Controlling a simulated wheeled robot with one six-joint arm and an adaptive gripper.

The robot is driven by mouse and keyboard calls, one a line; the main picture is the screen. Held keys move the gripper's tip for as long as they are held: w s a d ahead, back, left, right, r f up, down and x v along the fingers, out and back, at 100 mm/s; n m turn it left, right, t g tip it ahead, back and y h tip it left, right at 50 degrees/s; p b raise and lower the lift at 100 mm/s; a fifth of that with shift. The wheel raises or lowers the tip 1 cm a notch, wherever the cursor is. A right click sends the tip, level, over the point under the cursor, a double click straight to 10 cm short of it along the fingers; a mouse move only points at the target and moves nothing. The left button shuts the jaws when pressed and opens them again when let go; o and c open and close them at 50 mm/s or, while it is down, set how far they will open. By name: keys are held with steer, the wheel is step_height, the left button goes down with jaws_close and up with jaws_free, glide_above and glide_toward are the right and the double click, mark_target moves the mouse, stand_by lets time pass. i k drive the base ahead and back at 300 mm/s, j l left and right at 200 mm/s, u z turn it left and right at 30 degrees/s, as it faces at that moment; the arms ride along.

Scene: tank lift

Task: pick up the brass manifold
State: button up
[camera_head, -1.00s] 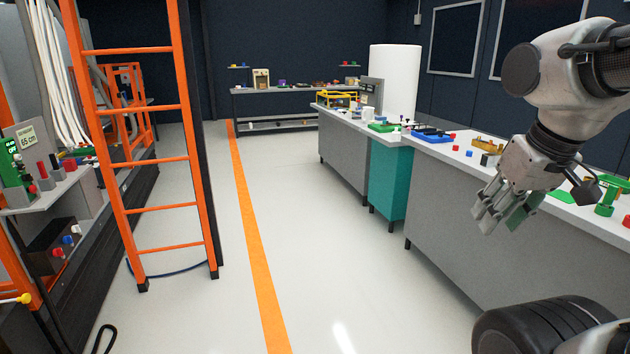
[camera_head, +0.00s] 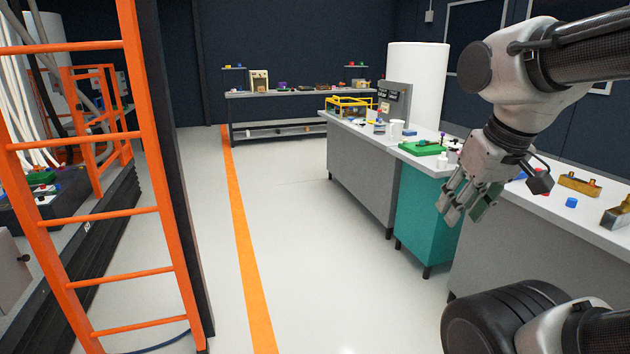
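A brass-coloured block (camera_head: 580,184) with upright ends, which looks like the brass manifold, lies on the grey-fronted bench at the right. A second brass and grey block (camera_head: 617,212) is nearer, partly cut off by the right edge; I cannot tell exactly what it is. My gripper (camera_head: 466,212) hangs pointing down in front of the bench's teal section, to the left of the brass block and apart from it. Its fingers look spread with nothing between them. My arm and hand hide part of the bench top.
The bench (camera_head: 540,200) runs along the right, with a teal cabinet (camera_head: 425,215), a green tray (camera_head: 423,147) and a blue cap (camera_head: 571,202). An orange ladder (camera_head: 95,221) stands close at left. Open floor with an orange line (camera_head: 243,235) lies between. A far table (camera_head: 300,92) stands behind.

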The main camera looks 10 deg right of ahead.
mark_target(589, 189)
steer(key=i+z, duration=0.7)
steer(key=i, duration=0.2)
steer(key=i+j+z, duration=0.2)
steer(key=i+z, duration=0.15)
steer(key=i+l+z, duration=0.15)
steer(key=i+z, duration=0.55)
steer(key=i+j+z, duration=0.1)
steer(key=i+z, duration=0.2)
steer(key=i, duration=0.1)
